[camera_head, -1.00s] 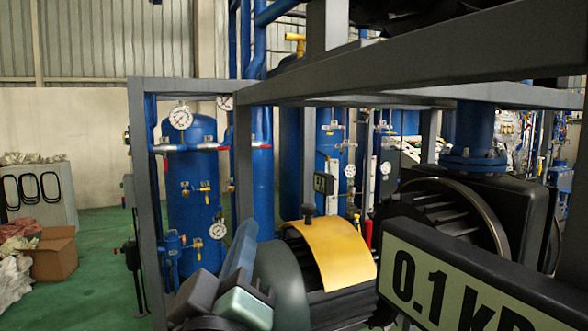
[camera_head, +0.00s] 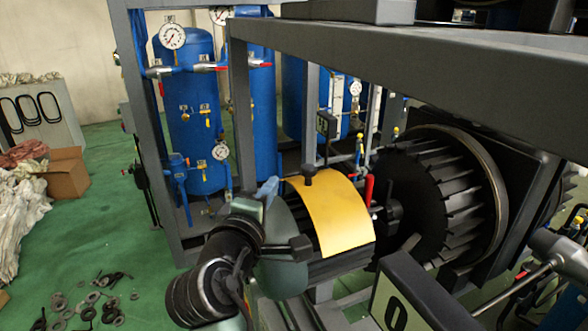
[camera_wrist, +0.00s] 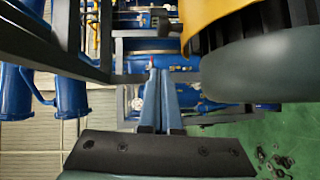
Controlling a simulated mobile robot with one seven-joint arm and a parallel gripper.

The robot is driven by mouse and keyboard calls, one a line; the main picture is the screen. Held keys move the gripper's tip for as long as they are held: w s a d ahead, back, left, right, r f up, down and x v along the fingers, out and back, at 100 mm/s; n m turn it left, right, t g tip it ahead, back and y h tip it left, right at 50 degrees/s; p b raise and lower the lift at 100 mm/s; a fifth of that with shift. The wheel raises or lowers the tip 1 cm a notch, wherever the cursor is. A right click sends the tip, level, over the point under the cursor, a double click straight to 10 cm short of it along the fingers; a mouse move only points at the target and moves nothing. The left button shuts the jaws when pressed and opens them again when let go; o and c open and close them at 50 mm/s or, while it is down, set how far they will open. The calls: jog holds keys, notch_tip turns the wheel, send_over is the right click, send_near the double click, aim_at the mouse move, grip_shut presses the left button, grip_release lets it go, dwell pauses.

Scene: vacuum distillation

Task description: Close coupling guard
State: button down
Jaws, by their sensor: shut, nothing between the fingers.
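The coupling guard is a curved yellow plate (camera_head: 335,215) in the middle of the head view, arched over a dark ribbed machine body. A black knob (camera_head: 309,175) stands at its upper left edge. Right of the guard, a dark hub (camera_head: 392,208) is uncovered. In the wrist view my gripper's blue fingers (camera_wrist: 159,70) are together and empty. The guard's yellow edge (camera_wrist: 212,20) shows at the upper right there, apart from the fingertips.
A grey frame upright (camera_head: 240,120) and a thick overhead beam (camera_head: 430,65) bound the space. Blue tanks (camera_head: 195,115) with gauges stand behind. A large finned wheel (camera_head: 445,195) is at right. Loose rings (camera_head: 90,305) lie on the green floor at left.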

aim_at(324, 192)
jog(key=w+d, duration=0.1)
jog(key=w+d+p, duration=0.1)
jog(key=w+p, duration=0.1)
jog(key=w, duration=0.1)
jog(key=shift+d+f, duration=0.1)
jog(key=shift+d, duration=0.3)
jog(key=shift+w+d+f+p, duration=0.25)
jog(key=shift+w+d+p, duration=0.15)
jog(key=shift+d, duration=0.25)
